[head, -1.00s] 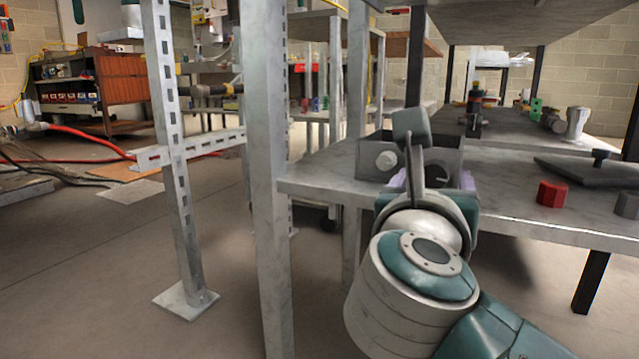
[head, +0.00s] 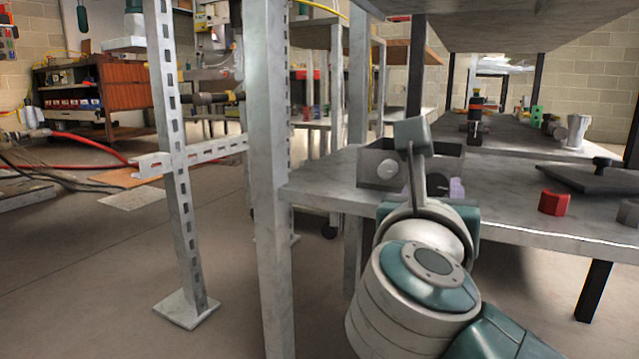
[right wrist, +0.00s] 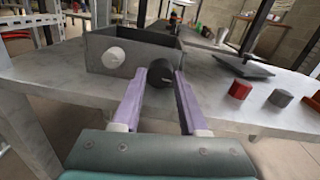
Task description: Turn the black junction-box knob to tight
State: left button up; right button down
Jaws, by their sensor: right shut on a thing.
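The grey open-topped junction box (head: 372,181) stands on the near shelf and also shows in the right wrist view (right wrist: 100,51). A pale round knob (right wrist: 113,57) is on its front face at the left. The black knob (right wrist: 160,74) is on the same face at the right. My right gripper (right wrist: 161,76) has its purple fingers on either side of the black knob and is shut on it. In the head view my right gripper (head: 434,188) is partly hidden by my own wrist. No tight mark is legible. My left gripper is not in view.
A red hexagonal piece (head: 554,202) and a grey one (head: 627,213) lie to the right near the shelf edge. A dark plate with a black knob (head: 601,173) lies behind them. A metal post (head: 268,180) stands left of the box.

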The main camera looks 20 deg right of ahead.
jog(key=shift+f+b, duration=0.15)
jog(key=shift+b, duration=0.15)
jog(key=m+b, duration=0.2)
jog(key=m, duration=0.1)
jog(key=m+b, duration=0.1)
jog(key=shift+f+b, duration=0.25)
jog(key=shift+b, duration=0.15)
jog(key=shift+r+m+b, duration=0.25)
jog(key=shift+m+b, duration=0.05)
jog(key=shift+m, duration=0.6)
jog(key=shift+r, duration=0.1)
jog(key=c, duration=0.5)
grip_release()
jog(key=shift+o, duration=0.3)
